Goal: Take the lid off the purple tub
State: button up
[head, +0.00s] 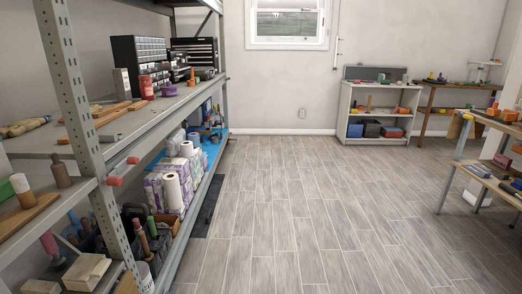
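A small round purple thing that looks like the purple tub (169,91) sits on the upper board of the left rack, right of a red bottle (146,88). It is too small to tell its lid from its body. Another purple-pink object (501,160) lies on the rack at the right edge; its shape is unclear. My gripper is not in view.
The long metal rack (130,130) lines the left side, its front post (72,85) close to me. Paper rolls (172,190) stand on its lower shelf. A white cabinet (378,112) stands at the back. The wooden floor (300,215) between is clear.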

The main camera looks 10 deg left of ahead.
aim_at(168, 86)
jog(key=i, duration=0.95)
jog(key=i+j+z, duration=0.1)
jog(key=i, duration=0.85)
jog(key=i+u, duration=0.15)
jog(key=i, duration=0.8)
jog(key=i+l+u, duration=0.1)
jog(key=i, duration=0.9)
jog(key=i+u, duration=0.15)
jog(key=i, duration=0.45)
jog(key=i+l+u, duration=0.15)
jog(key=i, duration=0.4)
jog(key=i+u, duration=0.15)
jog(key=i, duration=0.4)
jog(key=l, duration=0.05)
